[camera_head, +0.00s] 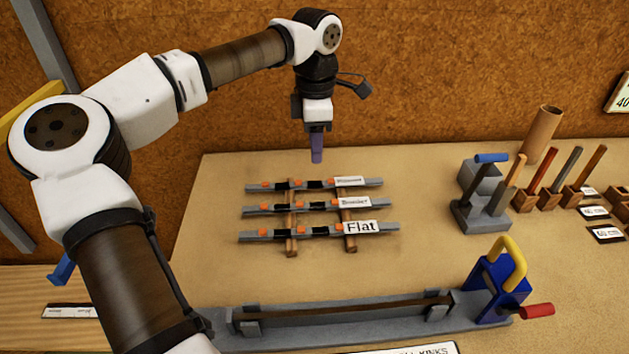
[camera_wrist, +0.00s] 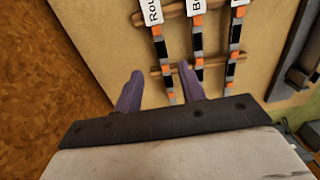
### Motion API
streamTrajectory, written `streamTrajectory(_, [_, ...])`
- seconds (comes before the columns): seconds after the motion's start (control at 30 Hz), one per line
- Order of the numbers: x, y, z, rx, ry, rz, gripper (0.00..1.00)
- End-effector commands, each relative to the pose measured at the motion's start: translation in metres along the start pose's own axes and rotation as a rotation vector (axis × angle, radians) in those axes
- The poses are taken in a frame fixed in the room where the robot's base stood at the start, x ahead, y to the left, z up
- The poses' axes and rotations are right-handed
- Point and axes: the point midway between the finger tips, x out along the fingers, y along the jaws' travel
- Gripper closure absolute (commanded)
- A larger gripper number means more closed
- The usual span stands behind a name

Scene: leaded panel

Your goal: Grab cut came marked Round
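Three grey cames with orange and black bands lie across two wooden bars on the table. The farthest came (camera_head: 315,185) carries a blurred white label in the head view; in the wrist view the label on this came (camera_wrist: 162,60) shows "Rou", cut off by the edge. The middle came (camera_head: 310,206) reads "Border" and the nearest came (camera_head: 310,231) reads "Flat". My gripper (camera_head: 317,160) points down above and behind the farthest came. In the wrist view my gripper (camera_wrist: 160,69) has its purple fingers apart, with the Round came beyond them and nothing held.
A grey channel fixture (camera_head: 340,318) with a blue clamp (camera_head: 500,285) and red handle lies at the front. A grey block tool (camera_head: 480,190), a cardboard tube (camera_head: 542,133) and several sticks in wooden holders stand right. A cork wall rises behind.

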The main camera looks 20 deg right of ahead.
Motion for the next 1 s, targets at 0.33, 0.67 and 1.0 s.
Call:
streamTrajectory(0.33, [0.035,-0.001,0.000,0.001,-0.001,0.000,0.60])
streamTrajectory(0.67, [0.078,-0.003,-0.001,0.001,-0.002,0.000,0.60])
streamTrajectory(1.0, [0.082,-0.003,-0.001,0.001,-0.001,0.001,0.69])
